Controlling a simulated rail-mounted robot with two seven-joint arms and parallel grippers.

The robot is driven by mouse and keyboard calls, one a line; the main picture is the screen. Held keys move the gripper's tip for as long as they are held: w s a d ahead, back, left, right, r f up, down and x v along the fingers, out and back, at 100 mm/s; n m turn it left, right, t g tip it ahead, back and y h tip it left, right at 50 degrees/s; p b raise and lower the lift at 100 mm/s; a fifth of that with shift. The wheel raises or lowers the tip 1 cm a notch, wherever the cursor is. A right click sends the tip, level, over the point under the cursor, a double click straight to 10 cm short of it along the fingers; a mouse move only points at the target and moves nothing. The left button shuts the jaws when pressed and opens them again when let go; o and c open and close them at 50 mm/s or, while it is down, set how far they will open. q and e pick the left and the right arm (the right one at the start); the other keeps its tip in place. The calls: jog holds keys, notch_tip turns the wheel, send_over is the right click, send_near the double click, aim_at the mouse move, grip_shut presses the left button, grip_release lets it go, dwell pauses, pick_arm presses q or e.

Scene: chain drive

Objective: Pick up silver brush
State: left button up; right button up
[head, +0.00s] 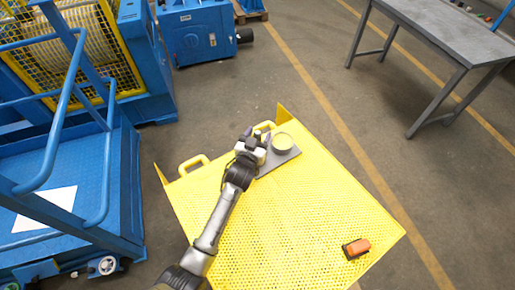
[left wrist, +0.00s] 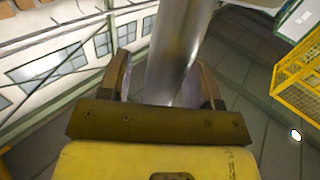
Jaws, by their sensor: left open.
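A smooth silver cylinder (left wrist: 180,45), which I take to be the silver brush, stands out between the fingers of my left gripper (left wrist: 165,85) in the left wrist view. No bristles show. The fingers are apart on either side of it; whether either touches it I cannot tell. In the head view my left gripper (head: 257,134) is at the left end of a grey plate (head: 284,158) on the yellow platform. The brush is not clearly visible there, as the gripper covers that spot. My right gripper is not in view.
A round yellow tin (head: 283,142) stands on the plate just right of the gripper. An orange and black object (head: 357,247) lies near the right corner of the perforated yellow platform (head: 310,215). Most of the platform is clear. A grey table (head: 450,35) stands at the back right.

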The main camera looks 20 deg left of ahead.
pick_arm(q)
jog(key=shift+w, duration=0.35)
jog(key=shift+c, duration=0.5)
jog(key=c, duration=0.9)
